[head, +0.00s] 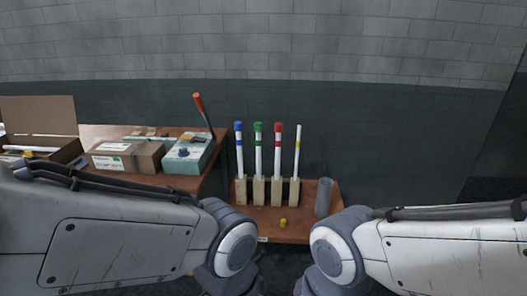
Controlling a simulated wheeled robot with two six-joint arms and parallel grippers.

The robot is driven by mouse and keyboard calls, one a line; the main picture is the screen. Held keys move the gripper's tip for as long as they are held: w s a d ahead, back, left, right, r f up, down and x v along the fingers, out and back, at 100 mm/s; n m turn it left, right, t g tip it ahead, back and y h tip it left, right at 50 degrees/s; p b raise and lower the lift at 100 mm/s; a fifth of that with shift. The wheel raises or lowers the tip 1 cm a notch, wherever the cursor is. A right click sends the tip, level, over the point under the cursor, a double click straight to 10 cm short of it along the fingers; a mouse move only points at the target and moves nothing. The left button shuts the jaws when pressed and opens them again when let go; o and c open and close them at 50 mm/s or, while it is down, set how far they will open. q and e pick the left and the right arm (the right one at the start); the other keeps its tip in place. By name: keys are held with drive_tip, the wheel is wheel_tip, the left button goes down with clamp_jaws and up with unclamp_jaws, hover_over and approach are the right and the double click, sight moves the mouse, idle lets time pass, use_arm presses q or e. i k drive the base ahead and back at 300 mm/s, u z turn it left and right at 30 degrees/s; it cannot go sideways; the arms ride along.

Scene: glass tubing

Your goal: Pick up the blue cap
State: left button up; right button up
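A blue cap (238,125) sits on top of a white upright tube with a blue band (240,155), the leftmost of the tubes in the wooden holders. A small blue object (184,153) also lies on the teal box (190,163) on the table at left; I cannot tell exactly what it is. My two arms come in from the left and right, with their joints low in the middle. Neither gripper's fingers show; they are below the picture or hidden behind my arms.
A yellow piece (283,222) and grey cylinder (324,198) are on the low wooden surface (304,226). Cardboard boxes (112,157) and an orange-handled tool (198,103) are left.

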sight(238, 124)
drive_tip(key=u, duration=0.7)
drive_tip(key=i, duration=0.75)
drive_tip(key=u, duration=0.75)
drive_tip(key=i, duration=0.85)
drive_tip(key=z, duration=0.8)
drive_tip(key=i, duration=0.7)
drive_tip(key=z, duration=0.65)
